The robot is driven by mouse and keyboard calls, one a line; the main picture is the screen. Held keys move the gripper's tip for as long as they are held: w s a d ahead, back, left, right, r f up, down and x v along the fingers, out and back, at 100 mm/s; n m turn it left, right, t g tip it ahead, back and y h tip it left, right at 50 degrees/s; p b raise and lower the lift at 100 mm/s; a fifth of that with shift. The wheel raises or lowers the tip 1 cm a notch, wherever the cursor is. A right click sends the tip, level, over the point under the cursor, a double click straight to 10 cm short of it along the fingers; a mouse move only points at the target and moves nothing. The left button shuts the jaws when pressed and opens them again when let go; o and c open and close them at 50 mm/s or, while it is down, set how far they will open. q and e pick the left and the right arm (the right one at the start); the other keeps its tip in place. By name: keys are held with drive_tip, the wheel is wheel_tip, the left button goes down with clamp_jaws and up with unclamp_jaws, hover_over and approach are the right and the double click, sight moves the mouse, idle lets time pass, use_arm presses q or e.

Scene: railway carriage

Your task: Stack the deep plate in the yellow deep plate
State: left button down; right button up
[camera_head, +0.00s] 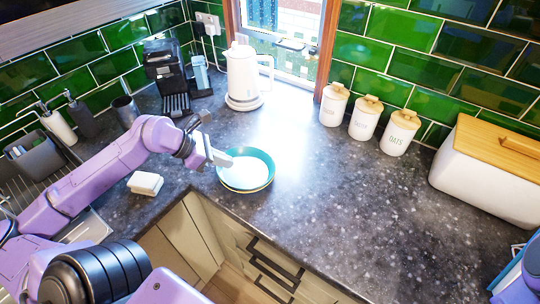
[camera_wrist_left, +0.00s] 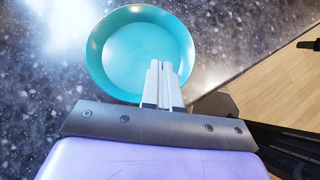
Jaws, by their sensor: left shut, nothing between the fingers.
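A teal deep plate (camera_head: 252,167) with a pale inside sits on the counter near its inner corner; it also shows in the left wrist view (camera_wrist_left: 138,45). A thin yellow rim of the yellow deep plate (camera_head: 250,191) shows just under it, so the teal plate rests stacked in the yellow one; the rest of the yellow plate is hidden. My left gripper (camera_head: 223,158) is at the left rim of the teal plate. In the left wrist view its fingers (camera_wrist_left: 162,75) are together and empty, overlapping the plate's near rim. My right gripper is out of view.
A white kettle (camera_head: 242,76) and a coffee machine (camera_head: 165,75) stand behind. White canisters (camera_head: 364,117) and a bread box (camera_head: 490,175) are at the right. A white sponge-like block (camera_head: 145,183) lies left of the plates. The counter right of the plates is clear.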

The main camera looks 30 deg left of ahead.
sight(271, 171)
use_arm(q)
drive_tip(key=shift+w+d, duration=0.15)
drive_tip(key=shift+w, duration=0.15)
drive_tip(key=shift+w+d+f, duration=0.1)
drive_tip(key=shift+d+f, duration=0.1)
drive_tip(key=shift+d, duration=0.05)
drive_tip(key=x, duration=0.4)
drive_tip(key=shift+d+f+p, duration=0.2)
drive_tip(key=shift+f+p, duration=0.05)
drive_tip(key=shift+p, duration=0.15)
drive_tip(key=b+x, duration=0.1)
drive_tip(key=x, duration=0.3)
drive_tip(key=shift+a+f, duration=0.1)
drive_tip(key=shift+a, duration=0.1)
drive_tip(key=shift+w+d+f+b, duration=0.1)
drive_tip(key=shift+w+d+b, duration=0.55)
drive_tip(key=shift+b, duration=0.05)
drive_tip(key=shift+w+d+b, duration=0.3)
drive_tip(key=shift+w+d, duration=0.1)
drive_tip(key=shift+d, duration=0.05)
drive_tip(key=shift+w+d+r, duration=0.25)
drive_tip(key=shift+w+d, duration=0.05)
drive_tip(key=shift+w, duration=0.05)
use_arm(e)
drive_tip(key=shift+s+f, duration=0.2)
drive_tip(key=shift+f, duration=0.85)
